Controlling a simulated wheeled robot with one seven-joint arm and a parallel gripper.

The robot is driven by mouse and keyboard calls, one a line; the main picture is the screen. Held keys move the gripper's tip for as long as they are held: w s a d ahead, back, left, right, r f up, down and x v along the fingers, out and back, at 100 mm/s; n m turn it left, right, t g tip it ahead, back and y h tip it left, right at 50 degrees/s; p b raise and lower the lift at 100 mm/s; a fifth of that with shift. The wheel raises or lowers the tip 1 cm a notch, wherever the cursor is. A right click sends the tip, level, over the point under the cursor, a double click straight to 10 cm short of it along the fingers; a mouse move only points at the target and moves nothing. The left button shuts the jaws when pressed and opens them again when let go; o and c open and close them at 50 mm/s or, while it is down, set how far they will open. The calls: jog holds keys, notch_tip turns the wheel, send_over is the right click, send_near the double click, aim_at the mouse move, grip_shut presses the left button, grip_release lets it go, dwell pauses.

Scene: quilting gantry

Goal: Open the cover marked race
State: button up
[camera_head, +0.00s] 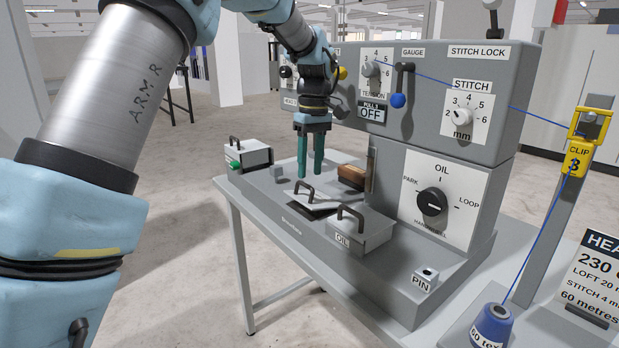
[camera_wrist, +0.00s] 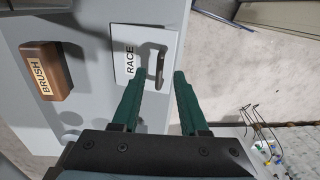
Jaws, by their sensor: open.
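The cover marked RACE (camera_wrist: 126,75) is a pale plate with a dark bar handle (camera_wrist: 158,62), seen at the top middle of the wrist view. In the head view the plate (camera_head: 322,199) lies on the grey machine bed, its handle (camera_head: 304,190) upright and its label not readable. A dark strip shows along its near edge; I cannot tell whether it is a gap or shadow. My gripper (camera_head: 311,175) is open, pointing down above the handle. In the wrist view its green fingertips (camera_wrist: 159,79) lie on either side of the handle's near end; contact is not visible.
A wooden brush block (camera_wrist: 47,72) lies beside the cover, also in the head view (camera_head: 351,177). The OIL cover (camera_head: 362,231) stands close on the right, a PIN block (camera_head: 425,280) farther right. Another handled box (camera_head: 252,154) stands left. The dial panel (camera_head: 440,203) rises behind.

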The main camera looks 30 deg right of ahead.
notch_tip(320, 180, up, 8)
jog(key=shift+d+b, duration=0.3)
jog(key=shift+b, duration=0.15)
jog(key=shift+f, duration=0.1)
jog(key=shift+c, duration=0.3)
